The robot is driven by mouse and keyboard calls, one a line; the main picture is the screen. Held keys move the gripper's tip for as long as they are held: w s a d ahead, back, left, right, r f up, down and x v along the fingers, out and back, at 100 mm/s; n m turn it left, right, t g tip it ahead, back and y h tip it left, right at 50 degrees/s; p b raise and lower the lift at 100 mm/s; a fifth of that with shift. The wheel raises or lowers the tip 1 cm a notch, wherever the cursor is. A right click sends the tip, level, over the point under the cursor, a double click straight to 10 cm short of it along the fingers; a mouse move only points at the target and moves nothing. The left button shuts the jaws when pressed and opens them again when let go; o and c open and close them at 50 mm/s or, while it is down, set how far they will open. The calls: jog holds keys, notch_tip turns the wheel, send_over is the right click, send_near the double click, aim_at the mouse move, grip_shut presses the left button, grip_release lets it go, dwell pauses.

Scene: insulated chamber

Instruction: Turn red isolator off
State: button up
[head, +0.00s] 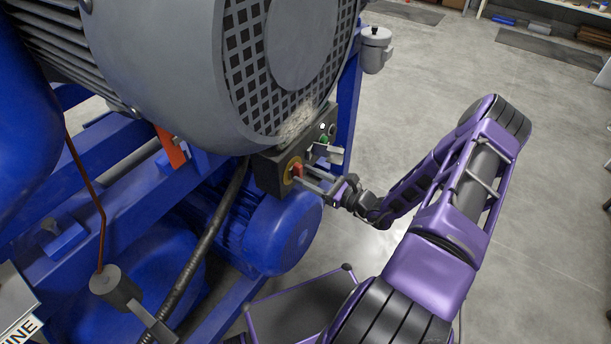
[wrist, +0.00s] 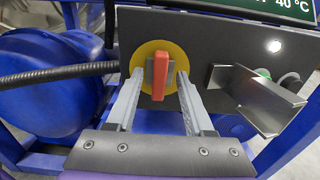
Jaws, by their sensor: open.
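The red isolator (wrist: 160,76) is a red handle on a yellow round plate (wrist: 145,52), on the front of a dark control box (wrist: 206,42). Its handle stands upright in the wrist view. It also shows small in the head view (head: 297,170). My gripper (wrist: 158,92) is open, with one finger on each side of the handle. The fingertips overlap the yellow plate in the picture. I cannot tell whether either finger touches the handle. In the head view my gripper (head: 307,179) reaches the box from the right.
A metal bracket (wrist: 256,96) sticks out of the box right of the isolator, close to my right finger. A green button (wrist: 262,73) is partly behind it. A dark hose (wrist: 58,75) runs left. A blue motor (head: 278,236) sits below. Open floor (head: 440,75) lies right.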

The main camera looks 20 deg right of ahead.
jog(key=shift+w+a, duration=0.25)
jog(key=shift+w, duration=0.05)
grip_shut()
